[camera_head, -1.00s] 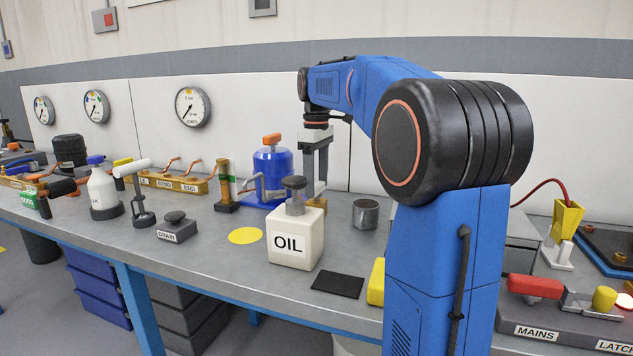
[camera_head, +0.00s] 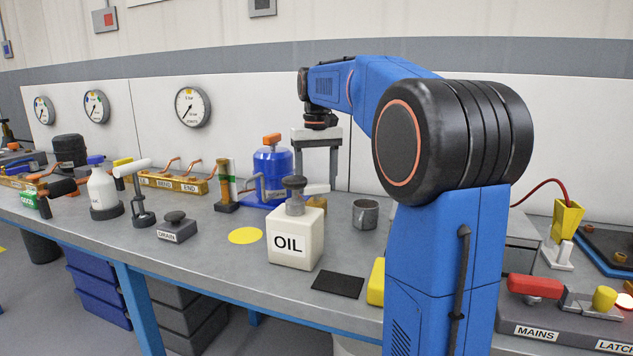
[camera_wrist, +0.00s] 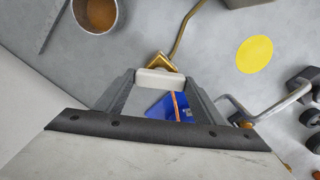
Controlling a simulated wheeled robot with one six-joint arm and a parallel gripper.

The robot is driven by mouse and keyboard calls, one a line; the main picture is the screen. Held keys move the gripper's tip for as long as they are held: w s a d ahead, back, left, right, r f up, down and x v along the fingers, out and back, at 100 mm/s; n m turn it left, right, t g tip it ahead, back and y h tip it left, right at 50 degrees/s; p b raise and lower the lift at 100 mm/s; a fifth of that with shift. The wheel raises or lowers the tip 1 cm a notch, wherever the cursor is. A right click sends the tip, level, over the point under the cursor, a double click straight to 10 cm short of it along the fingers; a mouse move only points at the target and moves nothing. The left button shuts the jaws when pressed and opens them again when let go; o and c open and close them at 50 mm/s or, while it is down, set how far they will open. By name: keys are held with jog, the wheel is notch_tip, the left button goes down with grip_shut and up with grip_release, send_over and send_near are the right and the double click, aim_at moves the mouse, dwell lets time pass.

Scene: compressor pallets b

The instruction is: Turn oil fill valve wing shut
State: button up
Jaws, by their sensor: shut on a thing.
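The oil fill valve has a small brass body (camera_head: 318,203) behind the white OIL can; the body also shows in the wrist view (camera_wrist: 158,60). Its pale wing (camera_wrist: 160,78) lies crosswise between my fingertips and shows below them in the head view (camera_head: 316,188). My gripper (camera_head: 319,184) points down, with both fingers apart and shut on the wing; in the wrist view (camera_wrist: 160,80) the fingers touch its two ends. The valve's lower part is hidden by the OIL can (camera_head: 295,243) in the head view.
A yellow disc (camera_head: 245,236) and a black mat (camera_head: 338,284) lie flat at the front.

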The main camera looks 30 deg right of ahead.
aim_at(317, 185)
jog(key=m, duration=0.3)
jog(key=shift+m, duration=2.1)
jog(key=o, duration=1.1)
jog(key=shift+c, duration=0.2)
notch_tip(317, 185, up, 18)
jog(key=shift+f, duration=0.25)
